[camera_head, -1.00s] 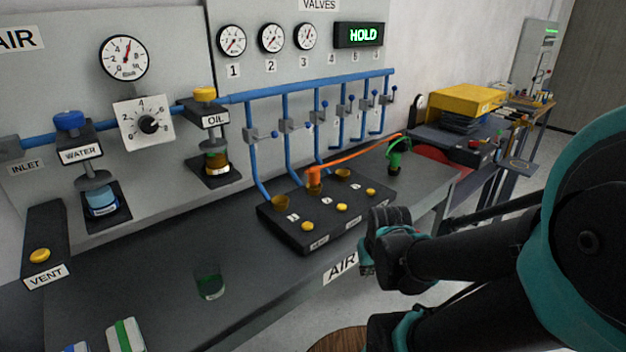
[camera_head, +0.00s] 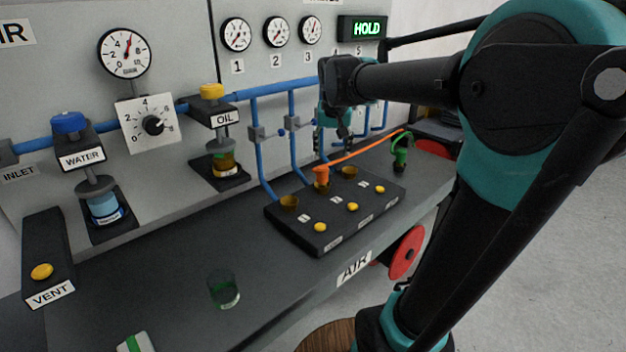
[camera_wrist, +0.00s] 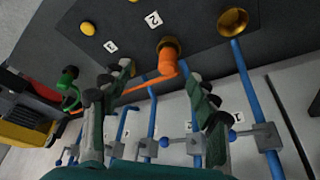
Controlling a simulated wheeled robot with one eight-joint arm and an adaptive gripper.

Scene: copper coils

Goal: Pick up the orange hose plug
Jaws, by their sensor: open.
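The orange hose plug (camera_head: 321,176) sits upright in the middle brass socket of the black block (camera_head: 290,229) on the bench. An orange hose (camera_head: 366,149) runs from it to the right, toward a green plug (camera_head: 401,152). My gripper (camera_head: 333,150) is open and empty, pointing down above and slightly right of the orange plug in the head view. In the wrist view the orange plug (camera_wrist: 166,66) shows beyond and between the spread fingers of my gripper (camera_wrist: 160,80), apart from both.
Blue pipes (camera_head: 292,140) with valves stand close behind the block. Two other brass sockets flank the plug, and yellow buttons (camera_head: 352,207) line the block's front. A glass (camera_head: 224,290) stands at the bench front. The bench left of the block is mostly clear.

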